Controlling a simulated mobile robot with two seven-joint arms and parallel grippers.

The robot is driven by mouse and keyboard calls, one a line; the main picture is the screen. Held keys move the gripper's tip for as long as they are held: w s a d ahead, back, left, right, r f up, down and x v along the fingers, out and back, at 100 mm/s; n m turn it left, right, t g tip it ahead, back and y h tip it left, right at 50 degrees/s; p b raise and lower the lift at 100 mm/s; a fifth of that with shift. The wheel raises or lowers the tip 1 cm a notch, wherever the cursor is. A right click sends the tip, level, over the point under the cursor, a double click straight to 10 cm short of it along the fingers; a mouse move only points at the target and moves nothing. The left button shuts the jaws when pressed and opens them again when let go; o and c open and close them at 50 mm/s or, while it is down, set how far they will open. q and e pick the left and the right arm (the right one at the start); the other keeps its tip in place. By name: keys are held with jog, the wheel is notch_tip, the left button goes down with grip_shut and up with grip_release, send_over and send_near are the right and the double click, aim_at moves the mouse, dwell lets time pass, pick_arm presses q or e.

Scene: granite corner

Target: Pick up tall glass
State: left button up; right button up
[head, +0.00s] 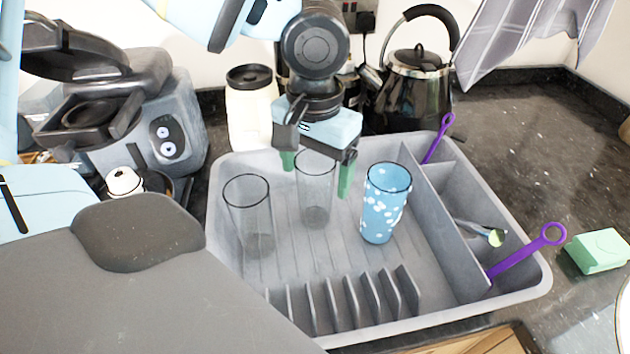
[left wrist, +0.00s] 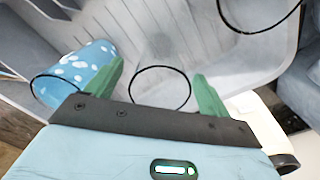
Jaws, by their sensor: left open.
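A tall clear glass (head: 316,203) stands upright in the grey dish rack (head: 229,202). My left gripper (head: 317,174) is over it, pointing down, with its green fingers open on either side of the glass's upper part. In the left wrist view the round rim of this glass (left wrist: 160,68) lies between the two fingers (left wrist: 160,84), with a gap to each. A second clear glass (head: 252,220) stands to its left in the rack. I cannot tell if the fingers touch the glass. My right gripper is not in view.
A blue spotted cup (head: 380,212) stands close on the right of the glass. Plate slots (head: 350,300) line the rack's front. Purple-handled utensils (head: 520,255) lie in the right compartments. A black kettle (head: 415,90) and white jar (head: 250,110) stand behind.

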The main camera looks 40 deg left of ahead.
pick_arm(q)
notch_tip(320, 180, down, 2)
jog(key=shift+w+f, duration=0.1)
jog(key=c, duration=1.2)
jog(key=shift+r, duration=0.2)
notch_tip(320, 180, up, 10)
jog(key=shift+f+p, duration=0.1)
jog(key=shift+p, duration=0.25)
